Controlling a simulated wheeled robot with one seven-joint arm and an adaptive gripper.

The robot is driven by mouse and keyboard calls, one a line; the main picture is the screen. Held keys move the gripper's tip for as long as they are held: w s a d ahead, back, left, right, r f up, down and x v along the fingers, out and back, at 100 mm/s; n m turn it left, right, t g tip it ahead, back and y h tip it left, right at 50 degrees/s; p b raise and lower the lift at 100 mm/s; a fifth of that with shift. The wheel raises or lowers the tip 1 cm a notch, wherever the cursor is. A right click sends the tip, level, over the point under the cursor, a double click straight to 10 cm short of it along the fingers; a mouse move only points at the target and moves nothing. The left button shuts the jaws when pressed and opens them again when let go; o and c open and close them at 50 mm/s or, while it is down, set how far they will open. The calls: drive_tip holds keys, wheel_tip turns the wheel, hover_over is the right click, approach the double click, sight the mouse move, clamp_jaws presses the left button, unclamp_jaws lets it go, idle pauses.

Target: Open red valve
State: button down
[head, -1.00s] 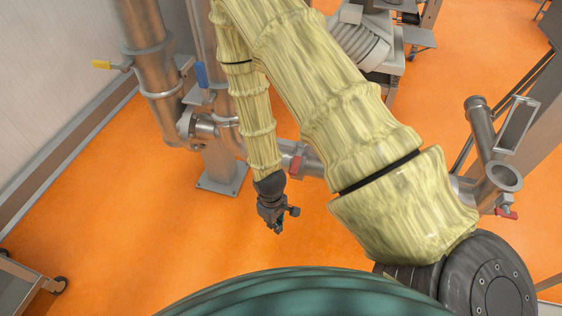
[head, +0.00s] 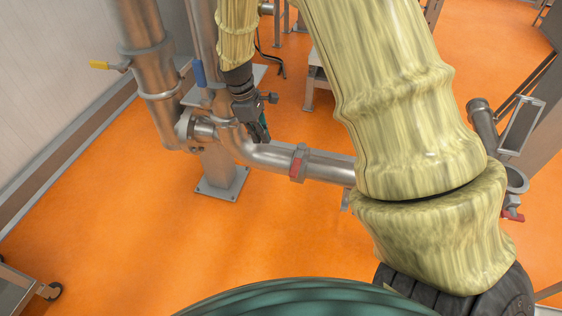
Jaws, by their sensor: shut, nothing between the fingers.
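A red valve handle (head: 296,168) sits on the horizontal steel pipe (head: 328,167) in the middle of the head view. A second red handle (head: 512,215) shows at the far right, below an open pipe end partly hidden by my arm. My gripper (head: 263,137) points down, in front of or above the bend of the horizontal pipe, up and left of the middle red handle. It is shut and empty. It appears apart from the handle, but I cannot tell its exact height over the pipe.
A blue handle (head: 199,74) and a yellow handle (head: 99,65) sit on the upright pipes at left. A pipe stand (head: 222,175) is bolted to the orange floor (head: 130,220). A cart (head: 22,288) stands at lower left. The floor in front is clear.

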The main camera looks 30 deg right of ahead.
sight(298, 161)
drive_tip(key=shift+f, duration=0.1)
drive_tip(key=s+d+f+p, duration=0.3)
drive_tip(key=s+d+f, duration=0.1)
drive_tip(key=f, duration=0.5)
drive_tip(key=shift+s+f+p, duration=0.35)
drive_tip(key=shift+s+p, duration=0.05)
drive_tip(key=shift+s, duration=0.05)
idle(0.5)
